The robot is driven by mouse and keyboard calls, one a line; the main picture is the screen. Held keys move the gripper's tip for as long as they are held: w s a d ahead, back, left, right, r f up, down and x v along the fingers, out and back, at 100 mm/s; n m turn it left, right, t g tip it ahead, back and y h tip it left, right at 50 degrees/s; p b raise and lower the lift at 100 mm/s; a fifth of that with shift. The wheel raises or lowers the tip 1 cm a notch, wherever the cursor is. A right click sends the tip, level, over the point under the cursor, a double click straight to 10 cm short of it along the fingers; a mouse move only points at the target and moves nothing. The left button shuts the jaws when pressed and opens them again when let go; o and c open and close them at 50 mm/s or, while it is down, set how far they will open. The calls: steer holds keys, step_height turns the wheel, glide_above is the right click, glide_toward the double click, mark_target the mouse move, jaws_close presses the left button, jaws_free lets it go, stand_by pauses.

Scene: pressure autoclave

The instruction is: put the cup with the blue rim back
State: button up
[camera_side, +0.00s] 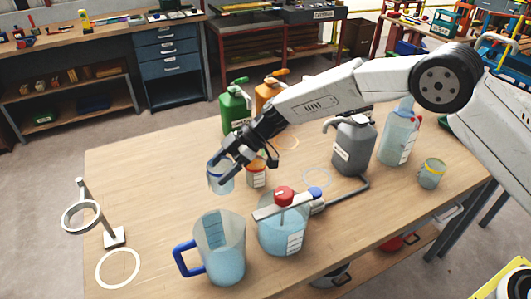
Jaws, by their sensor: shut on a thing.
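The clear cup with the blue rim (220,180) is in my gripper (228,164), left of the middle of the wooden table. My gripper is shut on the upper part of the cup, and its fingers hide part of the rim. The cup looks upright and holds some bluish liquid. I cannot tell how far its bottom is from the table. A pale ring marking (317,178) lies bare on the table to the right. A white ring marking (118,268) lies bare at the front left. A third, orange ring (286,142) is partly hidden by my arm.
A blue-handled jug (222,255) and a red-capped vessel (283,232) stand in front. A small orange jar (257,175) is close beside the cup. A ring stand (113,238) is left. Green (235,108) and grey (353,148) cans and a yellow-rimmed cup (431,175) stand behind or right.

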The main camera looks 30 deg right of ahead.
mark_target(225, 193)
steer(key=shift+f, duration=2.65)
steer(key=shift+f, duration=0.1)
steer(key=shift+f, duration=1.75)
steer(key=shift+f, duration=0.15)
steer(key=o, duration=1.3)
steer(key=shift+r, duration=0.2)
steer(key=v, duration=1.2)
